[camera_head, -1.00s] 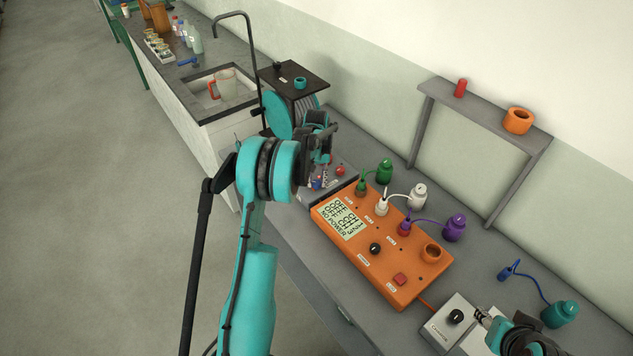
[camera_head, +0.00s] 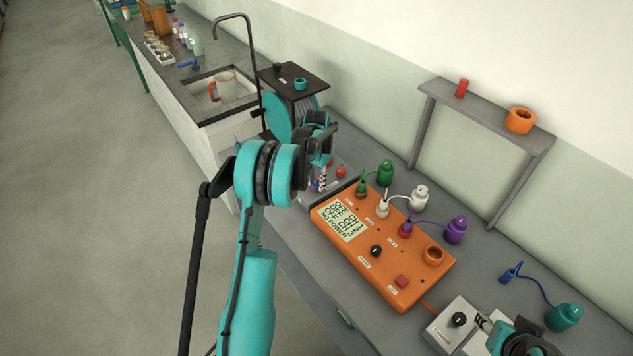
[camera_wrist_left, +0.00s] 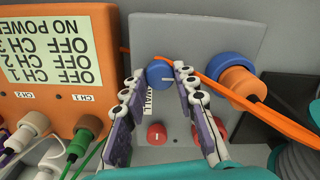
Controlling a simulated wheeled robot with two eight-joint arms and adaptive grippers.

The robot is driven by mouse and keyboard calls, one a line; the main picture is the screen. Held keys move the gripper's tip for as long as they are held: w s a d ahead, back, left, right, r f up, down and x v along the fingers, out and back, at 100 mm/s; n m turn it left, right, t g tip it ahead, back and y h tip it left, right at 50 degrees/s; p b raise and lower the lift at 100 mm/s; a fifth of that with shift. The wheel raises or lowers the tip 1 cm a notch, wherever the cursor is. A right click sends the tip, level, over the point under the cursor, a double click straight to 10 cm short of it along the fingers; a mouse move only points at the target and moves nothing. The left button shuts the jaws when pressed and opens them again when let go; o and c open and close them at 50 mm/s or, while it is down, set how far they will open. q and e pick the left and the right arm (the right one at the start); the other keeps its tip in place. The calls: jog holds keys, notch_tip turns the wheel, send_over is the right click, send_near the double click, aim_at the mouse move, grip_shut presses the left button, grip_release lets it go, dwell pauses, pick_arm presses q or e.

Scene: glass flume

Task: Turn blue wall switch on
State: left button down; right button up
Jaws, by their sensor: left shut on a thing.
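The blue wall switch (camera_wrist_left: 160,73) is a round knob with a pale pointer line on a grey panel (camera_wrist_left: 190,35) marked "WALL". In the left wrist view the two fingers of my left gripper (camera_wrist_left: 162,82) stand on either side of the knob, closed on it. In the head view my left gripper (camera_head: 321,172) reaches down over the panel and hides the blue knob. My right gripper (camera_head: 490,325) is by the grey charger box at the lower right; its jaws are too small to judge.
The orange box (camera_head: 410,262) beside the panel has a display reading "NO POWER" and channels OFF. A red knob (camera_wrist_left: 157,134) sits below the blue one. An orange plug (camera_wrist_left: 238,82) and its cable lie close right of the fingers.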

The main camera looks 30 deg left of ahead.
aim_at(317, 184)
dwell(0.5)
pick_arm(q)
jog(key=c, duration=1.2)
grip_release()
notch_tip(317, 184, up, 12)
jog(key=shift+d, duration=0.1)
